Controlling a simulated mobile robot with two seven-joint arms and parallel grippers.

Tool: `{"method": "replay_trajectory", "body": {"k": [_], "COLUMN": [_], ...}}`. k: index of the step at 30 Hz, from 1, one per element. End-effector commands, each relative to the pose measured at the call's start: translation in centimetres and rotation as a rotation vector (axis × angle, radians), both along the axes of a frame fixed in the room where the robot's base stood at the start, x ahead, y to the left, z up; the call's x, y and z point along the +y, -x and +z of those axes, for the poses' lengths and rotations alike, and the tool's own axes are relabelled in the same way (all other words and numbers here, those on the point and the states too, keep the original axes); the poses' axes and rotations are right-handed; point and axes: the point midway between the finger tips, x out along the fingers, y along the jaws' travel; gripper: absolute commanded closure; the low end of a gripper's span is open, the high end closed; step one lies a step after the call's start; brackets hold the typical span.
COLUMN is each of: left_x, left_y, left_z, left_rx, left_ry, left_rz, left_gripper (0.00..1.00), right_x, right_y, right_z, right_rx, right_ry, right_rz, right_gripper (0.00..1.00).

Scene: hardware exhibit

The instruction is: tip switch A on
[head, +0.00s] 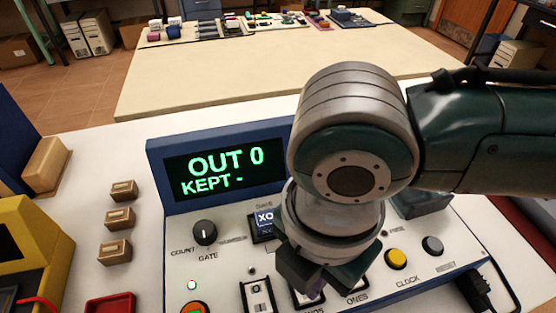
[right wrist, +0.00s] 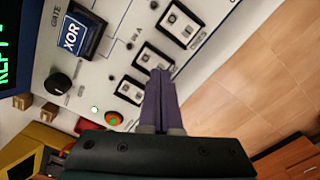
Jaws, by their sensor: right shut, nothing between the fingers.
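The white control panel (head: 225,262) has several small rocker switches. One switch (head: 257,295) shows at the front left of my right gripper (head: 316,292) in the head view; others are partly hidden under the gripper. In the right wrist view, my right gripper (right wrist: 160,74) is shut and empty, its purple fingertips beside the middle switch (right wrist: 152,58). Another switch (right wrist: 130,90) lies below it, and another (right wrist: 181,23) above. Whether the tips touch a switch cannot be told. The switch lettering is too small to tell which is A. My left gripper is not in view.
The display (head: 225,170) reads "OUT 0, KEPT -". A blue XOR block (head: 265,218), a black knob (head: 205,232), a lit green lamp (head: 191,285) and a yellow button (head: 396,259) are on the panel. Wooden blocks (head: 121,219) and a red tray (head: 110,304) stand left.

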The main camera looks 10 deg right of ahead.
Motion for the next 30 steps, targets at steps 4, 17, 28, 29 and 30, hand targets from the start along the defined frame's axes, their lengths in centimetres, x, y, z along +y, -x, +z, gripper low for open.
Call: {"method": "replay_trajectory", "body": {"k": [4, 17, 28, 29, 30], "left_x": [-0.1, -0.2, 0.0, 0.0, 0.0], "left_y": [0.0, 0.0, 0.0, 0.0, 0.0], "left_z": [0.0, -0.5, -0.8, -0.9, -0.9], "left_rx": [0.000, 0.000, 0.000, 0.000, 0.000], "left_ry": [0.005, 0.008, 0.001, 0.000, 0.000], "left_rz": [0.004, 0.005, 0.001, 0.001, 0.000], "left_gripper": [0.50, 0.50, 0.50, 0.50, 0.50], "right_x": [0.0, 0.0, 0.0, 0.0, 0.0], "right_y": [0.0, 0.0, 0.0, 0.0, 0.0], "right_z": [-0.1, -0.7, -1.3, -1.3, -1.4], "right_rx": [0.000, 0.000, 0.001, 0.001, 0.001], "right_ry": [0.000, 0.000, 0.001, 0.001, 0.001], "right_rz": [0.000, 0.000, 0.000, 0.000, 0.000], "right_gripper": [1.00, 1.00, 1.00, 1.00, 1.00]}}
